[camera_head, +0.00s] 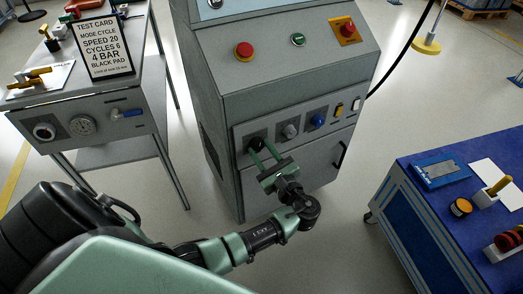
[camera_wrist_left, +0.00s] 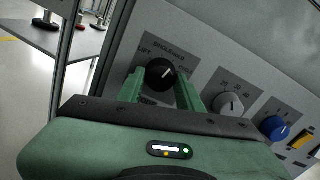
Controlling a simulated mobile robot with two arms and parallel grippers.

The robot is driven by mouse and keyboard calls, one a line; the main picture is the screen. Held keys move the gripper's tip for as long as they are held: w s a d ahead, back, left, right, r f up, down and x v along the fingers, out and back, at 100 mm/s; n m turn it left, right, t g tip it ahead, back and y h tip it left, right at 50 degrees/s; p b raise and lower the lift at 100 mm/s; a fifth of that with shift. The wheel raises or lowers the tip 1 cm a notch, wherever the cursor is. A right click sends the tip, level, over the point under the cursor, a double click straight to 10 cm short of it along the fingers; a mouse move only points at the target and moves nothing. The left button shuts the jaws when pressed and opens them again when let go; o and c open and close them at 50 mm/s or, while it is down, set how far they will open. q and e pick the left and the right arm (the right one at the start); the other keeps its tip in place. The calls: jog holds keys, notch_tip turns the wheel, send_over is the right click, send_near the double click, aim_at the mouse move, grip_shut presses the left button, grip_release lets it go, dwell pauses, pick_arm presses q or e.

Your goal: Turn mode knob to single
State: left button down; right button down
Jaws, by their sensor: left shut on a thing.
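The black mode knob (camera_head: 256,143) is the leftmost control on the grey machine's front panel. It shows larger in the left wrist view (camera_wrist_left: 161,73), where its white pointer line tilts to the upper right. My right gripper is in neither view.
Right of the knob are a grey knob (camera_head: 290,131), a blue knob (camera_head: 318,120) and small switches. A red button (camera_head: 244,51) sits above. A test card (camera_head: 104,47) on the left bench reads "MODE CYCLE". A blue table (camera_head: 410,190) stands at right.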

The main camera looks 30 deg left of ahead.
pick_arm(q)
jog(key=shift+n, duration=0.7)
jog(key=shift+f+n, duration=0.1)
jog(key=shift+n, duration=0.7)
jog(key=shift+n+b, duration=0.4)
jog(key=shift+n, duration=0.4)
jog(key=shift+n+b, duration=0.3)
jog(key=shift+n, duration=0.7)
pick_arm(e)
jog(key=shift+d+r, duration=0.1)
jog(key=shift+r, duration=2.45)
pick_arm(q)
jog(key=c, duration=0.9)
grip_release()
jog(key=shift+c, duration=0.2)
